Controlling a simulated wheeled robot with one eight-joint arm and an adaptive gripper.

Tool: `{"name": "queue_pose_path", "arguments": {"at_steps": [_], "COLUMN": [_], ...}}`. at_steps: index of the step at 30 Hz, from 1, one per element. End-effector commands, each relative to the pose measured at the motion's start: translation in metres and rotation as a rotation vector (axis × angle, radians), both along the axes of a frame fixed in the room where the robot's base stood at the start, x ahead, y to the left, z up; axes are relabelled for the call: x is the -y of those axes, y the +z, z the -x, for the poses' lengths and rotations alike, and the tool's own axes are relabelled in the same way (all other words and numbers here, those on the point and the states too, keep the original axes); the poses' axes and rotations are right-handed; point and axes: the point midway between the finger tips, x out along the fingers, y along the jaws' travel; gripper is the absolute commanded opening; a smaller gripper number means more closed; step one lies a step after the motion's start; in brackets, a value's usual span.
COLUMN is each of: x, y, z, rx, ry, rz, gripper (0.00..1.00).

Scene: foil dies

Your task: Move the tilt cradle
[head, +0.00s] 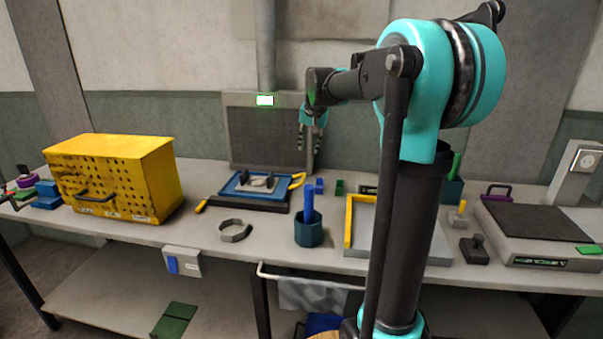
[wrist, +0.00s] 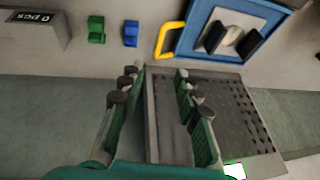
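What I take to be the tilt cradle is a blue square frame (head: 258,184) with a yellow handle (head: 297,181) on its right side. A light round-centred piece between two dark blocks (head: 257,182) sits in it. It rests on a dark base on the bench. In the wrist view the blue frame (wrist: 216,48) is at the upper right, partly cut off, with its yellow handle (wrist: 167,40) to its left. My gripper (head: 309,146) hangs above the back of the bench, right of and behind the frame. Its green fingers (wrist: 156,96) are apart and nothing is between them.
A grey perforated panel (head: 267,142) stands behind the frame, close to my gripper. A yellow perforated box (head: 118,178) is at left. Small blue (head: 319,187) and green (head: 340,187) blocks lie right of the handle.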

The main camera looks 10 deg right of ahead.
Motion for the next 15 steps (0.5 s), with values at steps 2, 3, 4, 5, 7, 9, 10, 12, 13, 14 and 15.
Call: {"name": "queue_pose_path", "arguments": {"at_steps": [2,3,4,5,7,9,10,12,13,14,15], "x": [-0.001,-0.001,-0.001,-0.001,-0.002,-0.003,-0.003,-0.004,-0.004,-0.004,-0.005], "y": [-0.009,-0.014,-0.019,-0.024,-0.037,-0.050,-0.055,-0.068,-0.073,-0.079,-0.086], "z": [-0.004,-0.007,-0.009,-0.011,-0.017,-0.023,-0.026,-0.031,-0.034,-0.036,-0.040], "rx": [0.000,0.000,0.000,0.000,0.000,0.000,0.000,0.000,0.000,0.000,0.000], "ry": [0.000,0.000,0.000,0.000,0.000,0.000,0.000,0.000,0.000,0.000,0.000], "rz": [0.000,0.000,0.000,0.000,0.000,0.000,0.000,0.000,0.000,0.000,0.000], "gripper": [0.33,0.33,0.33,0.33,0.33,0.33,0.33,0.33,0.33,0.33,0.33]}}
